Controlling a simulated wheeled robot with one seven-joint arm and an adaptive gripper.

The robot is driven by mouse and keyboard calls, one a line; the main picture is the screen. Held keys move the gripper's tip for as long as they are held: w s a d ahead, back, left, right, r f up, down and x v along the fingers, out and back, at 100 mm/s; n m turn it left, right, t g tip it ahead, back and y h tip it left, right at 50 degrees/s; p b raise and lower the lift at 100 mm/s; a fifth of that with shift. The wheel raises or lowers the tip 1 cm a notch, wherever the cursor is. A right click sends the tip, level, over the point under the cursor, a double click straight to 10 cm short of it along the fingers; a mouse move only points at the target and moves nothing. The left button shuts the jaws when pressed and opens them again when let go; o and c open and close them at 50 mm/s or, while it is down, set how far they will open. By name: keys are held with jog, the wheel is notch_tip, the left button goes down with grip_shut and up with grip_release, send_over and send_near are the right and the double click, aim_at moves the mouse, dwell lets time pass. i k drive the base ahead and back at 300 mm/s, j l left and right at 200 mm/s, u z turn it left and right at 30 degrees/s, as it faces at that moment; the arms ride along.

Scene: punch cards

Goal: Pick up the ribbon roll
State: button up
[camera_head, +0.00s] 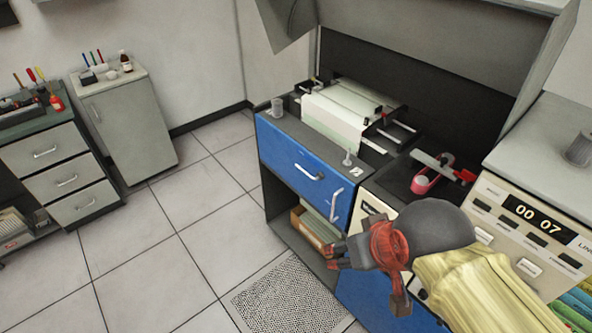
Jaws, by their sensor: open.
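My gripper (366,277) is open and shows no object between its fingers. It hangs in front of the blue-fronted machine, low and right of centre. I cannot tell for sure which thing is the ribbon roll. A small grey cylinder (277,106) stands upright on the machine's left top corner, well away from my gripper. A red looped part (425,181) sits inside the machine's open top, above and beyond my gripper. Another grey cylinder (579,150) stands on the right-hand cabinet top. My arm hides part of the machine's front.
The blue-fronted machine (291,166) has its cover raised and holds white paper (335,121). A panel reading 00 07 (540,219) is at the right. A grey cabinet (133,130) and a drawer unit (45,155) stand at the left. The tiled floor (165,235) between is clear.

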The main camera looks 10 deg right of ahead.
aim_at(276, 106)
jog(key=i+j, duration=0.2)
jog(key=i, duration=0.25)
jog(key=i+j, duration=0.25)
jog(key=i, duration=0.25)
jog(key=i+j+u, duration=0.1)
jog(key=i, duration=0.35)
jog(key=i+j, duration=0.3)
jog(key=i, duration=0.15)
jog(key=i+j, duration=0.2)
jog(key=i, duration=0.3)
